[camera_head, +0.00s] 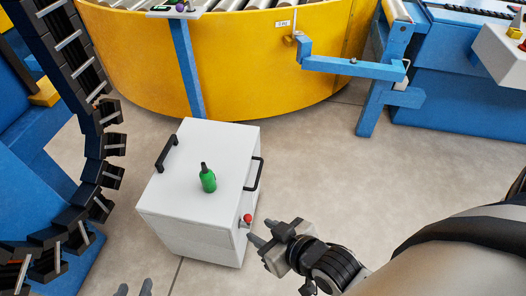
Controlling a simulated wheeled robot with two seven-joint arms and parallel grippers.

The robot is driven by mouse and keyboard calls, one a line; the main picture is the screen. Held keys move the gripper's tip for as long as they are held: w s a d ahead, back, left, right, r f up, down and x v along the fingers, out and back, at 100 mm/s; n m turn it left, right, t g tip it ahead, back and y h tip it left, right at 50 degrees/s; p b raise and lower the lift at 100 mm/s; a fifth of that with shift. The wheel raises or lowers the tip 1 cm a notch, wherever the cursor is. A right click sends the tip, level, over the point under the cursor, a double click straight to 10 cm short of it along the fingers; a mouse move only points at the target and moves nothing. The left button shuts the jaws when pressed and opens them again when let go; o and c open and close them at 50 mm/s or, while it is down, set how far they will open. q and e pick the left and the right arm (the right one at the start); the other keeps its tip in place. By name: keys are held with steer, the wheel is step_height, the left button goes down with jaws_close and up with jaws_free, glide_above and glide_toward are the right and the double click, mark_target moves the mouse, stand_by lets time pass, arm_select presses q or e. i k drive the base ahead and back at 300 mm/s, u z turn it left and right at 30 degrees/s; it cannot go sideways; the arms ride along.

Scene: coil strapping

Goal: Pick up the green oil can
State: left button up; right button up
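The green oil can (208,180) stands upright on top of the white cabinet (190,215), left of the middle of the head view. It has a dark, narrow spout. My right gripper (262,231) is to the right of and nearer than the can, apart from it, beside the cabinet's front right corner. Its two fingers are spread, with nothing between them. Only the two dark fingertips of my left gripper (134,288) show at the bottom edge; they are apart and look empty. The rest of that gripper is out of the frame.
A red knob (247,218) is close to my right gripper. A black cable chain (100,150) runs down the left. Floor to the right is clear.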

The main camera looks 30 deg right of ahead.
mark_target(208, 179)
steer(key=z, duration=0.3)
steer(key=k, duration=0.5)
steer(key=u, duration=1.8)
steer(key=i, duration=1.15)
steer(key=z, duration=2.2)
steer(key=i, duration=0.5)
steer(key=z, duration=0.05)
